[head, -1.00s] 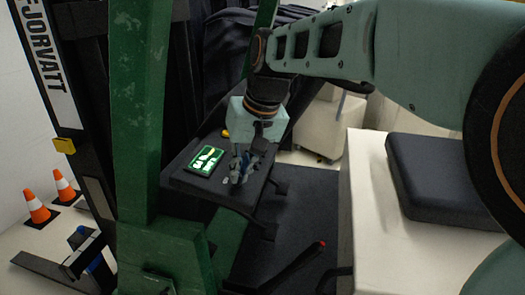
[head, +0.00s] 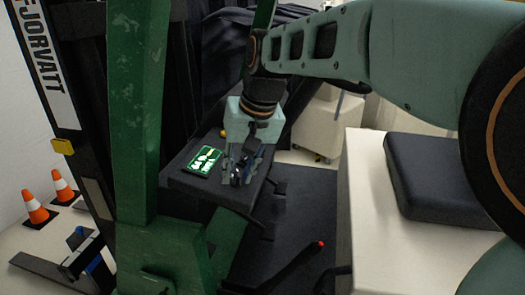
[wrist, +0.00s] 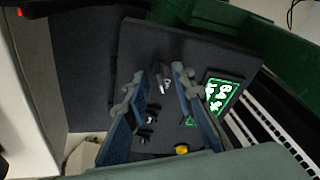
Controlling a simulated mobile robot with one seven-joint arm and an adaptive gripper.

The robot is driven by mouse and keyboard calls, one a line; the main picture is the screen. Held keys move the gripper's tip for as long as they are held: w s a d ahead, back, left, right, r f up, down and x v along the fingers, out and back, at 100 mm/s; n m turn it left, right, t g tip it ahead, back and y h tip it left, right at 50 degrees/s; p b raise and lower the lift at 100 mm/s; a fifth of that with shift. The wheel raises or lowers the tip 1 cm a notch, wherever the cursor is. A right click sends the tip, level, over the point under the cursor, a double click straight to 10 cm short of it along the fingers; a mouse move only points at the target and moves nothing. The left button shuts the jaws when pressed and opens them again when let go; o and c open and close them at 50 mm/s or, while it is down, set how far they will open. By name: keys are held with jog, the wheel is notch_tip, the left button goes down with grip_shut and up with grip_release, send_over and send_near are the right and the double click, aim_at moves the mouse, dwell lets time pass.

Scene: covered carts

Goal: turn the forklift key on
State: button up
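The forklift's dark control console (head: 192,183) carries a lit green display (head: 201,160). In the wrist view, a small dark key with a silvery part (wrist: 165,84) stands on the console face (wrist: 195,50). My gripper (head: 237,178) is over the right part of the console in the head view and hides the key there. In the wrist view the two blue-grey fingers of my gripper (wrist: 160,72) are apart, with the key seen between their tips. I cannot tell whether either finger touches it. The display also shows in the wrist view (wrist: 215,101).
A yellow button (wrist: 181,149) and small dark switches (wrist: 147,125) sit on the console near the fingers. A green post (head: 137,110) stands left of the console. A red-tipped lever (head: 320,244) and a dark seat cushion (head: 440,178) lie to the right.

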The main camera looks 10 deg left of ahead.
jog(key=v, duration=1.2)
